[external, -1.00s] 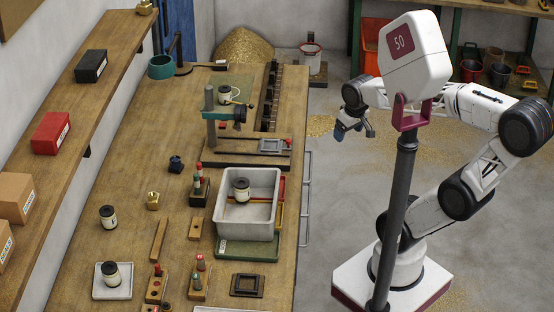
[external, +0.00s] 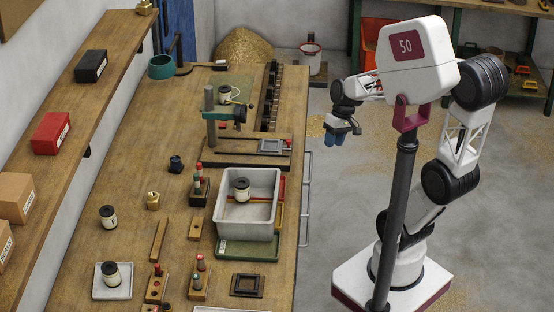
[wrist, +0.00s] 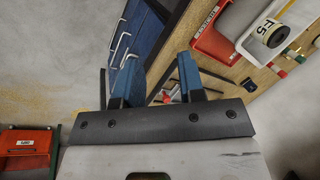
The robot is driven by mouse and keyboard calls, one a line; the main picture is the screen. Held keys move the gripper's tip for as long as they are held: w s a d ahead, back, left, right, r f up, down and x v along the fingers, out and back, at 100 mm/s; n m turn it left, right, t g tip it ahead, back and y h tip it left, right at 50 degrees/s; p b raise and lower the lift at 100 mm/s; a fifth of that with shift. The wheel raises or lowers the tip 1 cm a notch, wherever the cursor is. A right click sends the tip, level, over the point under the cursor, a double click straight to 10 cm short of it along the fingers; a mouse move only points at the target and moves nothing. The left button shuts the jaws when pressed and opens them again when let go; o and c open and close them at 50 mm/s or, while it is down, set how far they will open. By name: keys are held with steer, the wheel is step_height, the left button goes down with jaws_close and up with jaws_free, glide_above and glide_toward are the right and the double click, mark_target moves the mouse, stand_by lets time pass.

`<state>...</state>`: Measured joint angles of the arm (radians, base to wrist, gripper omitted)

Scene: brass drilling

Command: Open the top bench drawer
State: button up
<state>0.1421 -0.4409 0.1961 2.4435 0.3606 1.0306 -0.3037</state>
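The bench drawers have blue fronts (wrist: 145,38) with pale bar handles (wrist: 120,48) in the wrist view, and look shut. In the external view, thin metal handles (external: 307,170) stand out from the bench's right side, with the fronts hidden below the top. I cannot tell for certain which handle is the top drawer's. My gripper (external: 336,138) is in the air to the right of the bench edge, apart from the handles. In the wrist view its two blue fingers (wrist: 158,80) are spread with nothing between them.
The wooden bench top (external: 140,195) carries a grey tray (external: 248,218), a small drill press (external: 222,112) and several small parts. A red bin (wrist: 30,148) is on the floor side. The floor beside the bench is clear.

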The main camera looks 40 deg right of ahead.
steer(key=w+d+f+m+y, duration=0.1)
steer(key=w+f+y, duration=0.4)
steer(key=w+f, duration=0.2)
steer(key=m+t+y, duration=0.2)
steer(key=m+t, duration=0.6)
steer(key=t, duration=0.3)
glide_toward(311, 166)
steer(key=w+a+f, duration=0.1)
steer(key=w+f, duration=0.1)
steer(key=shift+s+a+r, duration=0.15)
steer(key=shift+s+r, duration=0.05)
steer(key=shift+r, duration=0.05)
steer(key=shift+w+a, duration=0.1)
steer(key=shift+a, duration=0.05)
steer(key=shift+x, duration=3.75)
steer(key=shift+r, duration=0.15)
jaws_close()
